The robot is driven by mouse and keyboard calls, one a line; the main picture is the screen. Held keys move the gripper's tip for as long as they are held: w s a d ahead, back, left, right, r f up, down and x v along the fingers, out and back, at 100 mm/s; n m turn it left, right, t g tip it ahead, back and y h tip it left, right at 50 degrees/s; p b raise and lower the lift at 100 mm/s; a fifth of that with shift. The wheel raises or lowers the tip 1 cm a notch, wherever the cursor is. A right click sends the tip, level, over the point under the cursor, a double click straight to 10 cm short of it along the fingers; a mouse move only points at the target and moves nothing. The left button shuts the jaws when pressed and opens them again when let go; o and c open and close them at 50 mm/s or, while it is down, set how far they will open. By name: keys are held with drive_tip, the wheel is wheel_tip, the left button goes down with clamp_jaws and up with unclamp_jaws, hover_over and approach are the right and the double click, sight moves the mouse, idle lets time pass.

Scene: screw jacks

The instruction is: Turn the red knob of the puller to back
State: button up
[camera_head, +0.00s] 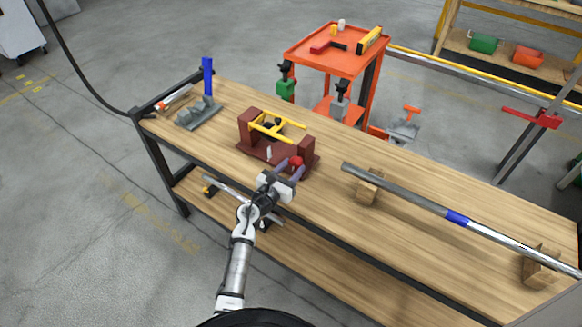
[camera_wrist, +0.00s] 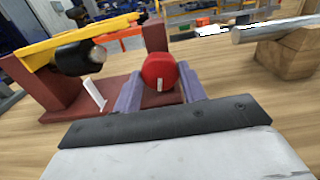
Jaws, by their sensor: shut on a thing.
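The puller (camera_head: 262,152) stands on the wooden bench, a dark red frame with two uprights and a yellow yoke across the top. The yoke also shows in the wrist view (camera_wrist: 85,42), with a black cylinder under it. The red knob (camera_head: 296,161) is at the puller's near right side. In the wrist view the red knob (camera_wrist: 160,72) is round, with a white mark low on its face. My gripper (camera_head: 290,167) is shut on it, one purple finger on each side (camera_wrist: 160,92). A white pointer (camera_wrist: 93,94) stands left of the knob on the base.
A long metal bar (camera_head: 410,196) with a blue band rests on wooden blocks (camera_head: 368,188) to the right. A grey device with a blue post (camera_head: 207,76) stands at the bench's left end. An orange trolley (camera_head: 300,62) stands behind the bench.

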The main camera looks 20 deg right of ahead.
idle(0.3)
drive_tip(key=o, duration=1)
drive_tip(key=shift+b+v, duration=0.75)
drive_tip(key=shift+v, duration=2.85)
drive_tip(key=b+v, duration=0.2)
drive_tip(key=v, duration=0.4)
drive_tip(key=shift+s+a, duration=0.2)
